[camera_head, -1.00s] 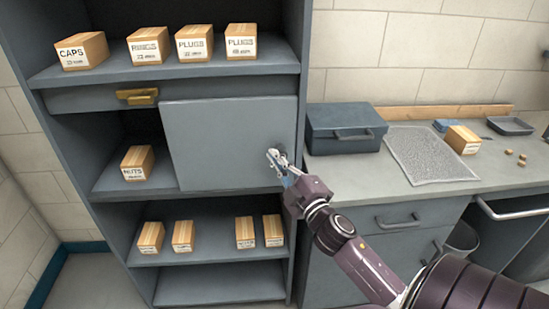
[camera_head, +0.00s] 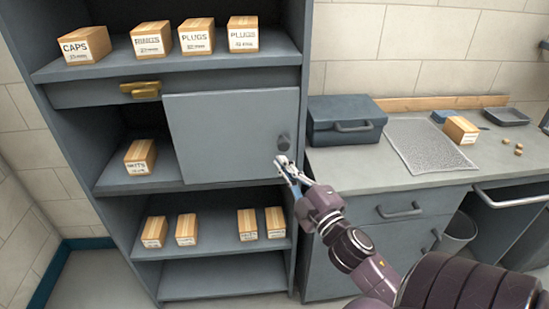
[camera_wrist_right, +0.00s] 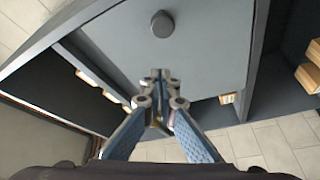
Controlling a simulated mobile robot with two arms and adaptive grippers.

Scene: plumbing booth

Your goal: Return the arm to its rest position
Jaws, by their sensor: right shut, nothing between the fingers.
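My right gripper (camera_head: 285,164) is shut and empty, just below and right of the round knob (camera_head: 283,142) on the grey sliding door (camera_head: 225,130) of the shelf cabinet. In the right wrist view the gripper (camera_wrist_right: 157,78) points at the door, its fingertips together, and the knob (camera_wrist_right: 162,23) lies apart from them, farther up. My right arm (camera_head: 350,245) reaches in from the lower right. My left gripper does not show.
The cabinet's top shelf (camera_head: 120,68) holds several boxes, and a nuts box (camera_head: 139,157) stands left of the door. More boxes stand below. On the counter (camera_head: 345,172) at right are a blue toolbox (camera_head: 345,122), a textured mat (camera_head: 425,145) and a box (camera_head: 461,130).

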